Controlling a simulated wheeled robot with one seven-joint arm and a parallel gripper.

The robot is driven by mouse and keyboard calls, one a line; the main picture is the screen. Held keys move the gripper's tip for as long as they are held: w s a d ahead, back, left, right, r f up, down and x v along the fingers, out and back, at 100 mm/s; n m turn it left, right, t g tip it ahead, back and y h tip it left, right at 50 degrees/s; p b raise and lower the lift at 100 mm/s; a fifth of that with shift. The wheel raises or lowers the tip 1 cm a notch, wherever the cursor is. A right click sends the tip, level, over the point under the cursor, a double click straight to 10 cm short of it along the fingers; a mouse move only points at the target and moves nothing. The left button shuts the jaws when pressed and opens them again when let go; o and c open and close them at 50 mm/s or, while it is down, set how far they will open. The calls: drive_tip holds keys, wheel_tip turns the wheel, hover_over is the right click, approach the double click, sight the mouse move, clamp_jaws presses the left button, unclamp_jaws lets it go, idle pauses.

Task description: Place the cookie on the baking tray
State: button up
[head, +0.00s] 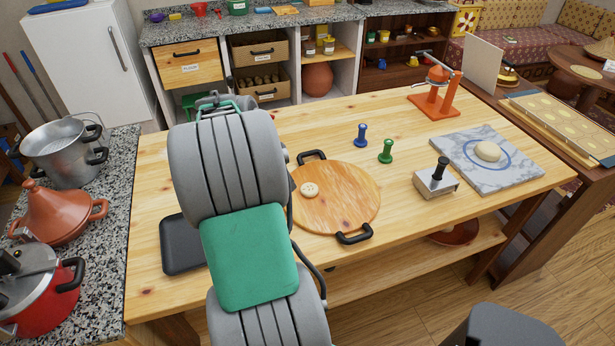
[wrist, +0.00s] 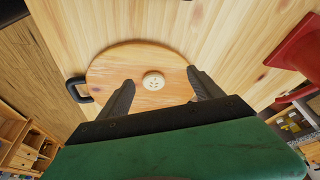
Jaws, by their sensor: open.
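The cookie (head: 310,190) is a small, pale, round disc with dark dots. It lies on a round wooden board (head: 345,205) with black handles. In the wrist view the cookie (wrist: 153,81) lies on the board (wrist: 108,68), between and a little ahead of the open fingers of my gripper (wrist: 159,77). The fingers do not appear to touch it. In the head view my arm hides the gripper. A flat, dark grey tray (head: 178,246), which looks like the baking tray, lies left of my arm on the wooden table. My arm hides its right part.
Green (head: 386,152) and blue (head: 361,135) stampers and a metal press block (head: 436,182) stand right of the board. Farther right are a marble slab (head: 485,178) with dough and an orange press (head: 436,95). Pots crowd the left granite counter (head: 115,190).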

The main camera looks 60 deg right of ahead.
sight(309, 188)
drive_tip(key=s+d+m, duration=0.1)
drive_tip(key=s+d, duration=0.1)
drive_tip(key=s+d+f+m, duration=0.1)
drive_tip(key=s, duration=0.1)
drive_tip(key=shift+d+g, duration=0.3)
drive_tip(key=shift+d, duration=0.1)
drive_tip(key=p+x, duration=0.2)
drive_tip(key=x, duration=0.5)
drive_tip(key=shift+d, duration=0.15)
drive_tip(key=c, duration=1.6)
drive_tip(key=shift+o, duration=0.2)
drive_tip(key=shift+r, duration=0.1)
